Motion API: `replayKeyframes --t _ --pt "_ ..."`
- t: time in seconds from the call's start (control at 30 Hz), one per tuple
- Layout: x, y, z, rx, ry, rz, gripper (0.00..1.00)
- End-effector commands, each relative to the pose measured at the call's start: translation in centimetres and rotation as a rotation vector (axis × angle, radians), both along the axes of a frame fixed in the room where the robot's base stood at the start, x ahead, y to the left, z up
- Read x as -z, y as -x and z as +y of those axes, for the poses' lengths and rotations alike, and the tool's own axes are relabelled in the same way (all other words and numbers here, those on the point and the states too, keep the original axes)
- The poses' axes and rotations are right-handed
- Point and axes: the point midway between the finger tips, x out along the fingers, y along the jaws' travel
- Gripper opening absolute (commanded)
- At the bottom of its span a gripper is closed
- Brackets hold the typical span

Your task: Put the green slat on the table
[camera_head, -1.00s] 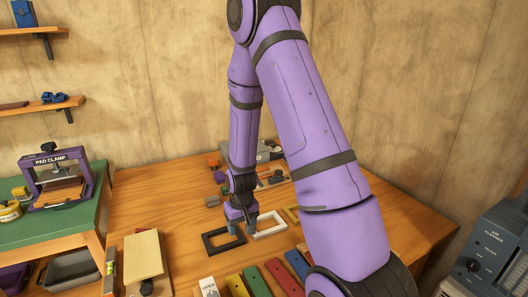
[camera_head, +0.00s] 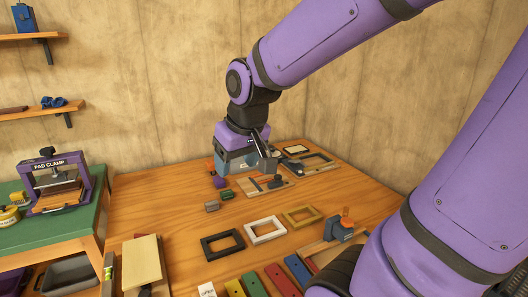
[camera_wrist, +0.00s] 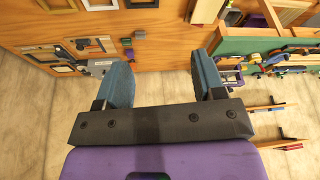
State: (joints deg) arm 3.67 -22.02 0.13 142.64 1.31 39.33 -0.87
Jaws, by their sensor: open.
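The green slat (camera_head: 254,284) lies in the row of coloured slats at the table's front edge in the head view, between the yellow slat (camera_head: 236,288) and the red slat (camera_head: 277,281). Its near end is cut off by the picture's edge. The wooden table (camera_head: 180,215) spreads out behind it. My gripper (camera_head: 236,165) hangs over the back of the table, far from the slat. In the wrist view its two blue fingers (camera_wrist: 163,70) stand wide apart with nothing between them. I cannot make out the green slat in the wrist view.
Black (camera_head: 223,244), white (camera_head: 265,230) and yellow (camera_head: 302,216) frames lie mid-table. An orange-handled tool (camera_head: 343,226) stands at the right. The blue slat (camera_head: 297,268) lies right of the red one. A pad clamp (camera_head: 54,180) stands on the green bench. The table's left middle is clear.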

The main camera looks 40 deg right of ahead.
Motion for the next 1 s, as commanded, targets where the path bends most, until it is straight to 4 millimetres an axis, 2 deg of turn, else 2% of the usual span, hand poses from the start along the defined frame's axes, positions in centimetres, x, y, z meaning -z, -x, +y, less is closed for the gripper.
replayKeyframes --t 0.03,0.2,0.43,0.6,1.0 --pt "-1.2 1.2 0.3 -0.009 0.002 -0.021 0.63" --pt "-3.9 5.3 1.1 -0.034 0.008 -0.066 0.63" --pt "-5.6 9.3 1.7 -0.053 0.013 -0.104 0.63" --pt "-5.9 10.2 1.7 -0.057 0.014 -0.111 0.63" --pt "-5.9 10.2 1.7 -0.057 0.014 -0.111 0.63"
